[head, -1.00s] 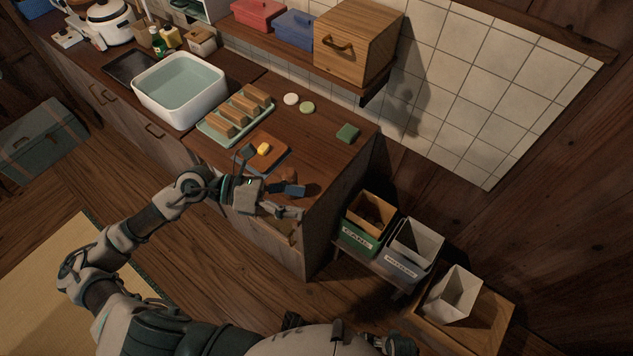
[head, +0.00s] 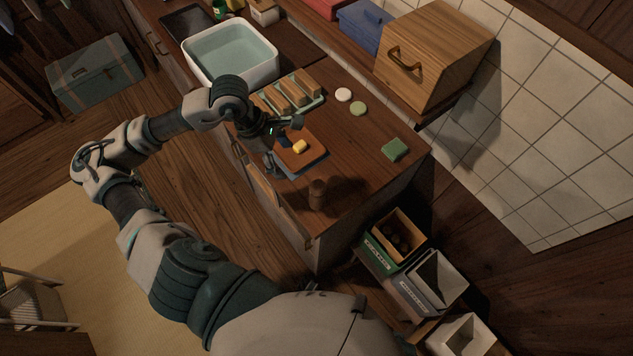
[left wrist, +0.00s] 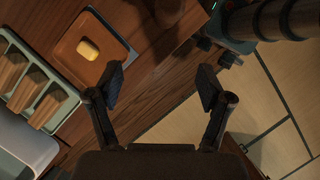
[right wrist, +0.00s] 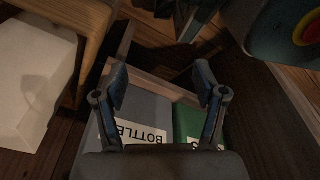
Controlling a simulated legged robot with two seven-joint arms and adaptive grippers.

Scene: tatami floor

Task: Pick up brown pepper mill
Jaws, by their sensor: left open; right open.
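The brown pepper mill (head: 318,193) stands upright on the wooden counter near its front edge, in the head view. In the left wrist view a dark brown shape at the top edge may be it, but I cannot be sure. My left gripper (head: 283,144) is at the counter's front edge beside the brown tray, up and left of the mill and apart from it. The left wrist view shows its fingers (left wrist: 160,86) wide apart and empty. My right gripper (right wrist: 161,86) is open and empty above the labelled bins, seen only in the right wrist view.
The brown tray (head: 311,160) with a yellow block (head: 300,146) lies near my left gripper. A rack (head: 262,104) of wooden pieces and a white sink (head: 187,62) lie beyond. A green sponge (head: 395,149) is at right. Bins (head: 378,262) stand right of the counter.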

